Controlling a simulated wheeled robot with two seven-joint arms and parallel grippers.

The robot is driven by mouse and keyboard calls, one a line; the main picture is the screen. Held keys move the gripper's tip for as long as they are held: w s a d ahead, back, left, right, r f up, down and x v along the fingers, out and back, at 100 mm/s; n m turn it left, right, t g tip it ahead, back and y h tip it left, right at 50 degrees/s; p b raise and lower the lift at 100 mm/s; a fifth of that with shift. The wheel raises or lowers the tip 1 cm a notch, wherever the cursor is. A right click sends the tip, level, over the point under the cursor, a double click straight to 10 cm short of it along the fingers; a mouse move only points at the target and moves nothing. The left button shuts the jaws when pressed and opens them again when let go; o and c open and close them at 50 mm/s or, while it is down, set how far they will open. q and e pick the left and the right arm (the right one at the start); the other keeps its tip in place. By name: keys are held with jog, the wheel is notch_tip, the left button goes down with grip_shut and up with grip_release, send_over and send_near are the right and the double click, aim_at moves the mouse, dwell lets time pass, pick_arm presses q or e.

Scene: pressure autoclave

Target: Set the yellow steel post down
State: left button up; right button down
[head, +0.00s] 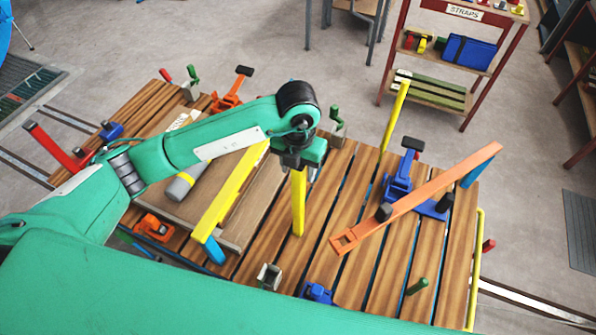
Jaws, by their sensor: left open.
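A yellow steel post (298,212) stands about upright on the slatted wooden table (345,165), its lower end at the slats. My left gripper (300,168) is directly above it, pointing down, with its open fingers at the post's top end. The wrist hides the very top of the post, so I cannot tell whether the fingers touch it. My right gripper is out of view.
A long yellow bar (228,203) lies left of the post on a board. An orange bar (425,200) slants across blue clamps (398,185) at the right. Another yellow post (394,118) rises at the back edge. Slats around the post's foot are clear.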

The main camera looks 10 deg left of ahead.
pick_arm(q)
notch_tip(320, 180, up, 9)
jog(key=b, duration=0.2)
jog(key=shift+b, duration=0.4)
jog(key=shift+r, duration=0.7)
